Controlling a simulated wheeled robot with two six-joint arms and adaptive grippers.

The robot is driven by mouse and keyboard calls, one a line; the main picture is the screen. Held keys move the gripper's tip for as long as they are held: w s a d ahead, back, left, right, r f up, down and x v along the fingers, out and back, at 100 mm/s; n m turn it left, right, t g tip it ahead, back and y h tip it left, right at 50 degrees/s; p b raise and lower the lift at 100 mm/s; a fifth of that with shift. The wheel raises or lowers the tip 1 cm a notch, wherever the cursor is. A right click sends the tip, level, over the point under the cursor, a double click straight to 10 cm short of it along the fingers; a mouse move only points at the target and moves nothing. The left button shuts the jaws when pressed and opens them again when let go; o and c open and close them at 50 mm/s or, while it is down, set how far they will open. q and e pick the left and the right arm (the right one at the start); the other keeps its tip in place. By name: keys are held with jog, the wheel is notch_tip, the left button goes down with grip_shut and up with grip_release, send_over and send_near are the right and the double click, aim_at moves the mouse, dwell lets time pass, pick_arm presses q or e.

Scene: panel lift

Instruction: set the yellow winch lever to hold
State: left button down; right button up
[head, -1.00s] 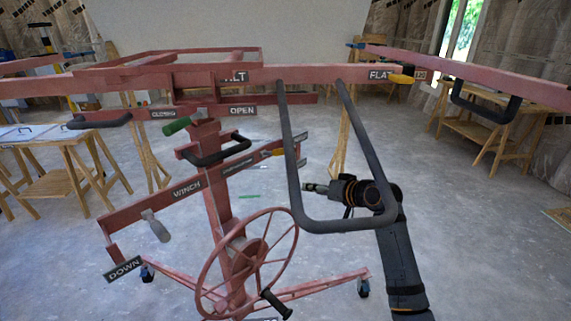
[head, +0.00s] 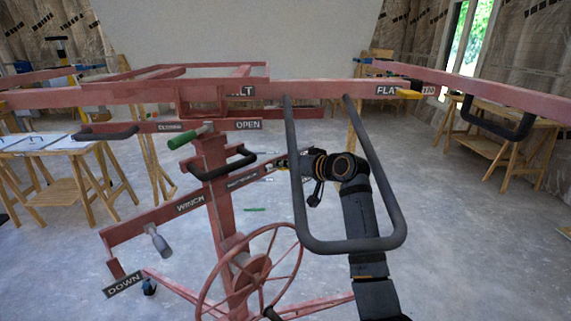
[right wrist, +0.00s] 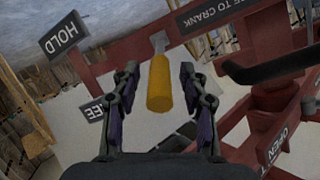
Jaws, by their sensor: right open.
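The yellow winch lever (right wrist: 159,85) shows in the right wrist view as a yellow grip on a pale metal stem, attached to a red bar. My right gripper (right wrist: 159,74) is open, with one finger on each side of the lever's grip and gaps visible on both sides. A HOLD sign (right wrist: 62,36) stands to the upper left of the lever and a partly hidden FREE sign (right wrist: 95,107) to its lower left. In the head view my right gripper (head: 285,163) is at the end of the winch bar and mostly covers the lever. My left gripper is out of view.
A dark U-shaped handle (head: 350,246) hangs in front of my right arm. A green-handled lever (head: 186,139), a grey-handled lever (head: 158,243) and a red handwheel (head: 205,290) are on the red lift frame. Another yellow handle (head: 409,94) is beside the FLAT sign.

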jog(key=shift+w+a+f, duration=0.25)
jog(key=shift+w+a, duration=0.15)
jog(key=shift+w, duration=0.1)
grip_shut()
